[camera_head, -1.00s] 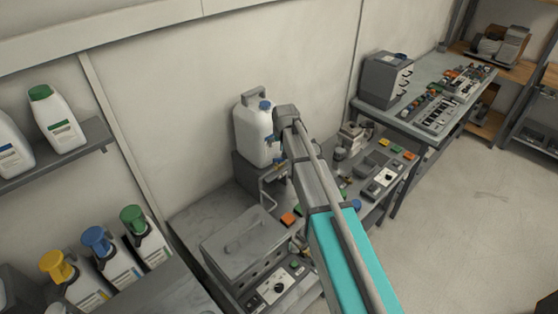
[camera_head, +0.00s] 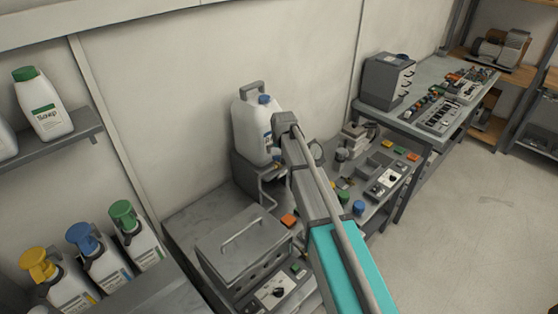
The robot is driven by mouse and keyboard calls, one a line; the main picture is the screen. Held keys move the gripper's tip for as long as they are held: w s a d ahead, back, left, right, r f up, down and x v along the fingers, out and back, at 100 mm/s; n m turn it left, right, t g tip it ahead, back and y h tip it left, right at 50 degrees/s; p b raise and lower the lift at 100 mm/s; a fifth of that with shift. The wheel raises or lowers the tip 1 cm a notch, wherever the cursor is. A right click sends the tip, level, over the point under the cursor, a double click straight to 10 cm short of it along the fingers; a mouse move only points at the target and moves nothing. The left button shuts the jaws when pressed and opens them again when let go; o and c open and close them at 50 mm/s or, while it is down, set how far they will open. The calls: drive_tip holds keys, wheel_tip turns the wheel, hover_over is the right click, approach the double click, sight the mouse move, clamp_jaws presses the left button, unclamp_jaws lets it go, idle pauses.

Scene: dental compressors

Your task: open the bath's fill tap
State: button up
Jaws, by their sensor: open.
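The bath (camera_head: 235,255) is a grey metal box with a closed lid and a bar handle, at the lower middle of the head view. A white jug (camera_head: 251,130) with a blue cap stands upright on a grey stand (camera_head: 246,174) behind it. A thin bent grey pipe (camera_head: 268,194) shows below the jug, near the bath's back edge. A small fitting low on the jug's right side is mostly covered by my arm, so I cannot tell the tap's handle or its position. My arm reaches up from the lower right to beside the jug. My gripper is hidden behind its end.
A control panel (camera_head: 276,291) with a dial is at the bath's front. Coloured blocks and small devices crowd the bench to the right. Pump bottles (camera_head: 141,245) stand at the lower left, below a shelf with a soap bottle (camera_head: 43,108). The floor (camera_head: 480,220) at right is clear.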

sight(279, 156)
drive_tip(key=shift+b+x, duration=1.6)
drive_tip(key=shift+x, duration=0.45)
drive_tip(key=shift+c, duration=0.3)
drive_tip(key=c, duration=1)
drive_tip(key=shift+o, duration=0.2)
drive_tip(key=shift+d+n, duration=0.1)
drive_tip(key=shift+n, duration=0.3)
drive_tip(key=shift+n+g+y, duration=0.3)
drive_tip(key=shift+n+y, duration=0.3)
drive_tip(key=shift+n, duration=0.6)
drive_tip(key=shift+d+n+g+y, duration=0.15)
drive_tip(key=shift+n+g+y, duration=0.35)
drive_tip(key=shift+n, duration=1.3)
